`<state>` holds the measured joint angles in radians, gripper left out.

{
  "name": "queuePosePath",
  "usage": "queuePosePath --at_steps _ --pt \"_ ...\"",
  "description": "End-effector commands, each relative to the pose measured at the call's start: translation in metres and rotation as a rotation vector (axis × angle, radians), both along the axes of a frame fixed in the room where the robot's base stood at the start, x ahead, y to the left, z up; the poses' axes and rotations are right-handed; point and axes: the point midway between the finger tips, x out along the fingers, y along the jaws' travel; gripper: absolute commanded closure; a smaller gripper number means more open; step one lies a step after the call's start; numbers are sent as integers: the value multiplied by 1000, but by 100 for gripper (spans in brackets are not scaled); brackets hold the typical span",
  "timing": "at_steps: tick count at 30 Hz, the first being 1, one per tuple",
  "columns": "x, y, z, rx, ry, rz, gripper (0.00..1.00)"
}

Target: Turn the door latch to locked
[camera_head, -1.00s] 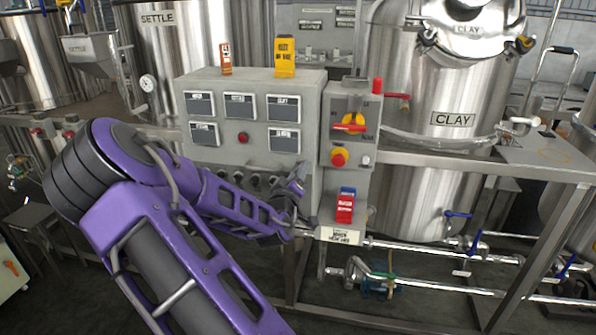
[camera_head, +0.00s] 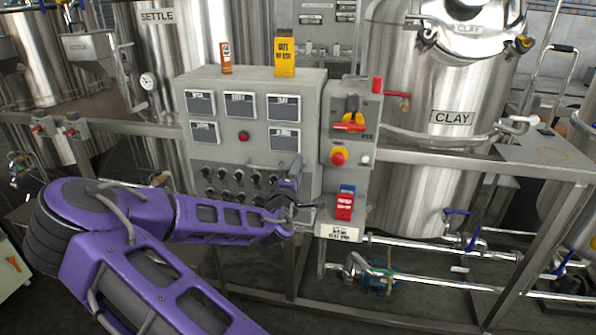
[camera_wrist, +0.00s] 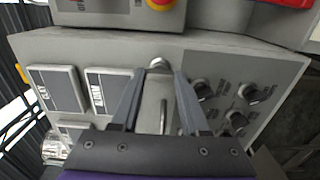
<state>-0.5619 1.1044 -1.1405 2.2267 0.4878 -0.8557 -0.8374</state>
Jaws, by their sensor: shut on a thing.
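The door latch (camera_wrist: 163,112) is a slim silver handle with a round boss, on the front of the grey control cabinet near its right edge. In the wrist view it lies between the two dark fingers of my gripper (camera_wrist: 160,74), which are shut on it. In the head view my gripper (camera_head: 308,205) is at the cabinet's lower right front, and the latch cannot be made out there. The cabinet (camera_head: 312,98) carries several dark displays and black knobs.
A narrow box with a red-and-yellow switch (camera_head: 348,125) and a yellow-ringed red button (camera_head: 339,156) adjoins the cabinet's right side. A red-and-blue box (camera_head: 345,203) sits below it. Steel pipes (camera_head: 440,251) and the CLAY tank (camera_head: 425,205) are to the right.

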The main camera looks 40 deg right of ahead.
Motion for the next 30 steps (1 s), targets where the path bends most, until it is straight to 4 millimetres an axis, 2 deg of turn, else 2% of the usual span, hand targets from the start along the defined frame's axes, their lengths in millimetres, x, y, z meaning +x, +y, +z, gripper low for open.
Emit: queuePosePath --at_steps 17,18,21,23,30 --pt "1 0 2 -24 24 1 100" --pt "1 0 2 -24 23 1 52" --pt "0 0 1 -23 24 1 34" --pt "0 0 1 -23 24 0 25" --pt "0 0 0 -22 24 0 25"
